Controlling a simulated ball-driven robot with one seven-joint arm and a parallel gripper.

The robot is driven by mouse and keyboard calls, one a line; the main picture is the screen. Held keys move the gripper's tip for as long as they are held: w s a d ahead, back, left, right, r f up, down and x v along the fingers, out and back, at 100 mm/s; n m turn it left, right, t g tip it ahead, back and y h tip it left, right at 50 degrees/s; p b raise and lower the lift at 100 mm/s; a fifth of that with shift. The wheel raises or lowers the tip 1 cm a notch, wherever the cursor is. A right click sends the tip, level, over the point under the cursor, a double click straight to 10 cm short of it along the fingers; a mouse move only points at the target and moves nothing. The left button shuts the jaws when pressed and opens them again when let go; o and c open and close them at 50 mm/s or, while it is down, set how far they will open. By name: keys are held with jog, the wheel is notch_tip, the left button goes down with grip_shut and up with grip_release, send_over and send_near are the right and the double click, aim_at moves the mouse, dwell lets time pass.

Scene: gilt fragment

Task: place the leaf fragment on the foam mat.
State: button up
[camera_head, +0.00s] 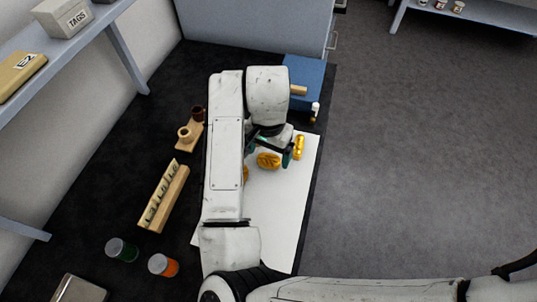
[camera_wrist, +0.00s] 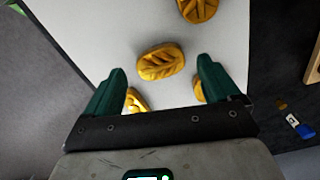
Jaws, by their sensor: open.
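Several gold fragments lie on a flat white sheet (camera_head: 283,205), which also shows in the wrist view (camera_wrist: 90,25). An oval gold piece with leaf-like grooves (camera_wrist: 160,62) lies between and just beyond my fingertips; it also shows in the head view (camera_head: 268,160). Another grooved gold piece (camera_wrist: 198,8) is cut off at the top edge. I cannot tell for certain which is the leaf fragment. Two more gold pieces are partly hidden by my fingers. My gripper (camera_wrist: 161,70) is open and empty, its green fingers apart. Whether the white sheet or the blue slab (camera_head: 305,72) is the foam mat is unclear.
A wooden rack (camera_head: 165,197), a small wooden stand with cups (camera_head: 186,137) and two jars, green (camera_head: 122,250) and orange (camera_head: 163,265), stand left on the black bench. A small white bottle (camera_head: 315,109) stands by the blue slab. The lower white sheet is clear.

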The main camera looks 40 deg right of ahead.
aim_at(269, 158)
notch_tip(269, 158, up, 10)
jog(key=shift+p, duration=0.3)
jog(key=shift+f, duration=0.1)
dwell(0.5)
